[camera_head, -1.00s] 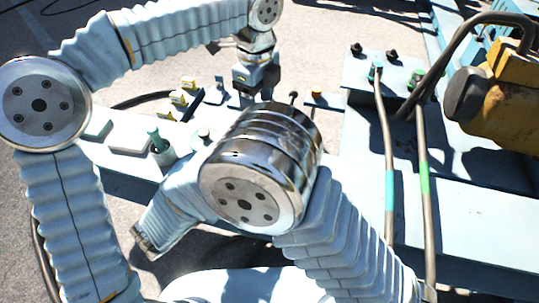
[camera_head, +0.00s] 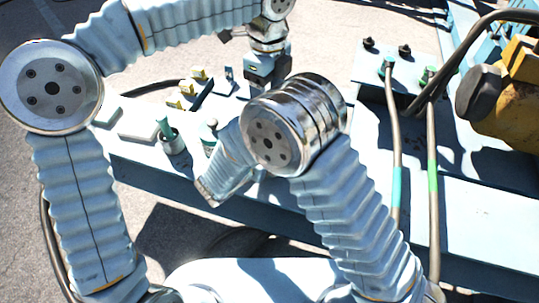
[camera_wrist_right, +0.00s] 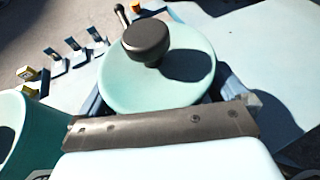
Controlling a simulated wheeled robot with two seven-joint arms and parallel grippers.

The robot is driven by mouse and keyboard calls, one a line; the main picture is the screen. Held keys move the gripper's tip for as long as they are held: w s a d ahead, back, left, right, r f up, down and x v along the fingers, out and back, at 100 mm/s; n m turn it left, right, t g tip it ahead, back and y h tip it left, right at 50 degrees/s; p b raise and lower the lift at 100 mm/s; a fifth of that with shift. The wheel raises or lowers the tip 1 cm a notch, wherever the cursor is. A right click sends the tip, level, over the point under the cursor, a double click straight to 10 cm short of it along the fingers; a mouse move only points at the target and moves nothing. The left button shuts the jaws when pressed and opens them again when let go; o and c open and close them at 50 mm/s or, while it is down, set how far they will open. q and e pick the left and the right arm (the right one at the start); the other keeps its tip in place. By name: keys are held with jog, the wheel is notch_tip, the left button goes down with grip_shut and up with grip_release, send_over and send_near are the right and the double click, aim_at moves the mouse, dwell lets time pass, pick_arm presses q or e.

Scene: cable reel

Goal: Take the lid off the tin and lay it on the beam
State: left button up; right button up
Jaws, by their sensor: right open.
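The tin's round pale green lid (camera_wrist_right: 178,91) with a dark knob (camera_wrist_right: 146,40) fills the middle of the right wrist view. The tin's body is hidden beneath it. In the head view the knobbed tin (camera_head: 210,133) stands on the pale blue beam (camera_head: 130,152), partly behind my right forearm. My right gripper (camera_wrist_right: 162,98) is open, with one finger at each side of the lid; contact cannot be told.
A green cup (camera_head: 174,143) with something upright in it stands left of the tin. It also shows in the right wrist view (camera_wrist_right: 22,140). Small yellow and blue clips (camera_head: 196,85) stand behind. Cables (camera_head: 393,130) and a yellow machine (camera_head: 497,110) are at the right.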

jog(key=c, duration=1.1)
pick_arm(q)
jog(key=f+n, duration=0.2)
jog(key=f, duration=0.2)
jog(key=f+n, duration=0.2)
jog(key=f, duration=0.3)
jog(key=f+n, duration=0.2)
jog(key=f, duration=0.3)
jog(key=shift+s+d+f, duration=0.1)
jog(key=shift+d+f, duration=0.1)
jog(key=shift+d, duration=0.1)
jog(key=shift+c, duration=0.2)
grip_shut()
jog(key=shift+r, duration=0.2)
